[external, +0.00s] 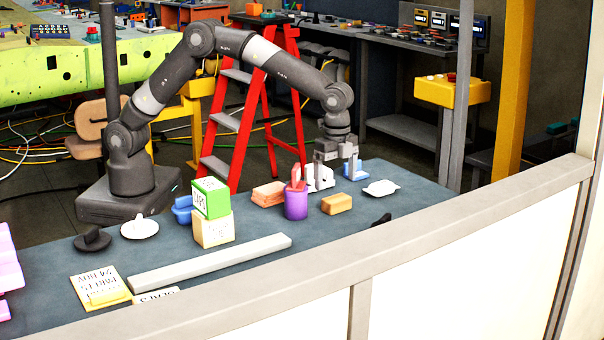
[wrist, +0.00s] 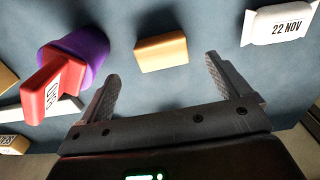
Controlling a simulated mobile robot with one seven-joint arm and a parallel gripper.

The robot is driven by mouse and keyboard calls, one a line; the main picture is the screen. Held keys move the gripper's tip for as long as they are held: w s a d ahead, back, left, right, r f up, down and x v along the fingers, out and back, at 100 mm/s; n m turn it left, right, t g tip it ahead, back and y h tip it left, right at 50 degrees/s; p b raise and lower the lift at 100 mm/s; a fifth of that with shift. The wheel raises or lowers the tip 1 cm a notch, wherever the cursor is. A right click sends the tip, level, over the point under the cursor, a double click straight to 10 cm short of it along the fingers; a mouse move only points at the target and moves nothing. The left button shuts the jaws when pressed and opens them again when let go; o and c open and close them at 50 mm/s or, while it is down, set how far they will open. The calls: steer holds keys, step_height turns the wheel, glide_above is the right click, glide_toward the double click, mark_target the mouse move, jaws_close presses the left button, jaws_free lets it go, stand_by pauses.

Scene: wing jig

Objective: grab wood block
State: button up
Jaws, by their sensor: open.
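A tan wood block (external: 337,204) lies flat on the dark blue-grey table, right of a purple cup. In the wrist view the wood block (wrist: 161,52) sits alone, just beyond the fingertips and roughly centred between them. My gripper (external: 336,172) points down above the table, behind the block in the external view. In the wrist view my gripper (wrist: 162,72) has its two fingers spread wide with nothing between them. The block is fully visible and apart from the fingers.
The purple cup (external: 296,204) holds a red item and stands close left of the block. A white packet (wrist: 278,24) lies to the right. A green block (external: 211,198) sits on a pale block. A long grey bar (external: 210,262) lies near the table's front rail (external: 400,258).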

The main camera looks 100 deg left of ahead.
mark_target(336, 197)
steer(key=shift+a+f, duration=0.1)
steer(key=shift+f, duration=3.3)
steer(key=c, duration=1.1)
steer(key=shift+o, duration=0.2)
